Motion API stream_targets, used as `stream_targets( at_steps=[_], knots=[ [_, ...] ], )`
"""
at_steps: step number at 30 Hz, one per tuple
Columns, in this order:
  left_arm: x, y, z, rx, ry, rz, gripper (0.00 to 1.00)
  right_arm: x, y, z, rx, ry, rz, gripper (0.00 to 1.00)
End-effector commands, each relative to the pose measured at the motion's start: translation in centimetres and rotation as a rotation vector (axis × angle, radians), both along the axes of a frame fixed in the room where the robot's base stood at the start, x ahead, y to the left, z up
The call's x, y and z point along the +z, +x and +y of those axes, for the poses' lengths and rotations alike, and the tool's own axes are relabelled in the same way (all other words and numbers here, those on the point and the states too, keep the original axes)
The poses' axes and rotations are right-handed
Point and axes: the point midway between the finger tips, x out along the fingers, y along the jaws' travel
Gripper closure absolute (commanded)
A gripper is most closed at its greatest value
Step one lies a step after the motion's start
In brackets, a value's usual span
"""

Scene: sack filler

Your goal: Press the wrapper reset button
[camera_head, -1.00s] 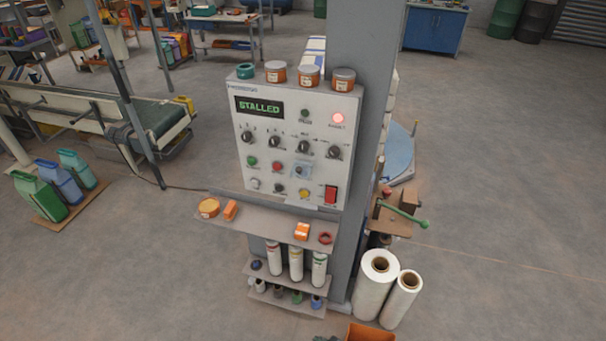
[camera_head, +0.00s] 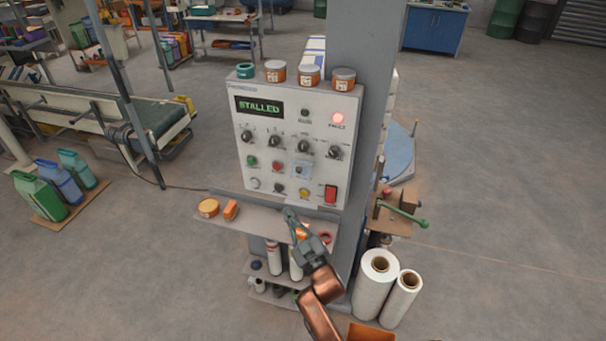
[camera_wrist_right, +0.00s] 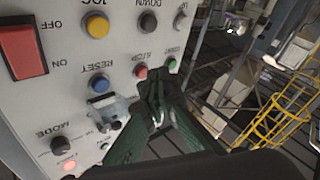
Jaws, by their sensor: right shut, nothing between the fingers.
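The control panel (camera_head: 290,120) is a pale upright box whose display (camera_head: 259,107) reads STALLED. The blue button labelled RESET (camera_wrist_right: 99,83) shows in the right wrist view, with a clear plastic cover (camera_wrist_right: 108,106) beside it on the side of the MODE knob. My right gripper (camera_head: 289,212) is shut and empty, in front of the panel's lower edge. In the wrist view its fingertips (camera_wrist_right: 155,100) are right of the blue button, apart from it. My left gripper is out of view.
A red fault lamp (camera_head: 338,118) is lit. A red rocker switch (camera_head: 331,195) and a yellow button (camera_head: 304,194) sit low on the panel. A shelf (camera_head: 258,213) with small orange items juts out below. White film rolls (camera_head: 376,285) stand right of the grey column (camera_head: 362,60).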

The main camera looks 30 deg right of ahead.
Motion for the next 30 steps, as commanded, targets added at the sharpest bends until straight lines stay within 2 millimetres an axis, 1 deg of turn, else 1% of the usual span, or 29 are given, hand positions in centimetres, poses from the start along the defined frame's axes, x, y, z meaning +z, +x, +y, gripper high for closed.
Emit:
stream_targets(
  at_steps=[1, 3, 6, 8, 11, 22, 26, 30],
  knots=[
    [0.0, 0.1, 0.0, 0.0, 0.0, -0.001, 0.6, 2.3, -0.4, -0.2, -0.007, -0.008, -0.039, 1.0],
    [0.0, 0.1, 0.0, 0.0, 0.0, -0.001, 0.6, 4.7, -1.0, -0.3, -0.014, -0.02, -0.08, 1.0],
    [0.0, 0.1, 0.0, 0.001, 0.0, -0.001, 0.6, 6.9, -1.6, -0.5, -0.022, -0.031, -0.118, 1.0],
    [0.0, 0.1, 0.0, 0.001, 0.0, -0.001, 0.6, 7.6, -1.9, -0.6, -0.025, -0.034, -0.131, 1.0],
    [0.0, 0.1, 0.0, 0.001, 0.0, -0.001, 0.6, 8.0, -2.0, -0.6, -0.027, -0.036, -0.138, 1.0],
    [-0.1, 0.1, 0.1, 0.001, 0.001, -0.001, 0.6, 7.9, -1.8, -0.8, -0.026, -0.038, -0.137, 1.0],
    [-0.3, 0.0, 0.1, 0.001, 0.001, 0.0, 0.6, 7.9, -1.1, -1.6, -0.026, -0.04, -0.137, 1.0],
    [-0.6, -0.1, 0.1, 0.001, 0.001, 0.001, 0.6, 7.9, 0.1, -3.0, -0.027, -0.039, -0.137, 1.0]
  ],
)
